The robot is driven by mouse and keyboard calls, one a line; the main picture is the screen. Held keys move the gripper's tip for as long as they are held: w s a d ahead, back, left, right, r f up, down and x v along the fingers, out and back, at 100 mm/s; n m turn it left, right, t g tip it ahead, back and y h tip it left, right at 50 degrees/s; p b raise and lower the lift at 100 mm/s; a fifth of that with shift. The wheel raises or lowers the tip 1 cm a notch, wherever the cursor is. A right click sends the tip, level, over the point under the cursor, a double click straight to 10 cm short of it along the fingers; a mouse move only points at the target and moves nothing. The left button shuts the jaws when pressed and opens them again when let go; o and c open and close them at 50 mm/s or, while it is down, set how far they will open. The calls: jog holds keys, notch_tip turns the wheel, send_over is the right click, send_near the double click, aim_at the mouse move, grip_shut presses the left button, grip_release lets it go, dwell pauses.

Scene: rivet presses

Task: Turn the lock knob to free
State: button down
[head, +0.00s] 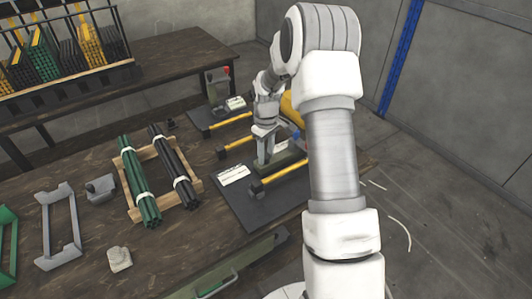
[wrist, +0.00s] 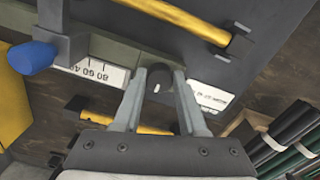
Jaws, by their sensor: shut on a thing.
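The lock knob (wrist: 160,78) is a small dark round piece with a pale mark, seen in the wrist view on the side of the grey-green press body (wrist: 125,50). My gripper (wrist: 162,72) has one finger on each side of the knob and is shut on it. In the head view my gripper (head: 265,135) points down at the press on the dark mat (head: 238,203). The knob is hidden there by the fingers. Which way the knob is set cannot be told.
A blue knob (wrist: 32,58) and a numbered scale (wrist: 95,72) are beside the press body. Yellow bars (head: 283,173) flank it. A second press (head: 217,88) stands farther back. Green rods (head: 138,180) and black rods (head: 174,165) lie on a wooden rack to the left.

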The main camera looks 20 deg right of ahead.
aim_at(266, 156)
jog(key=shift+c, duration=2.3)
grip_release()
notch_tip(266, 156, up, 18)
jog(key=p, duration=0.2)
jog(key=shift+f, duration=0.25)
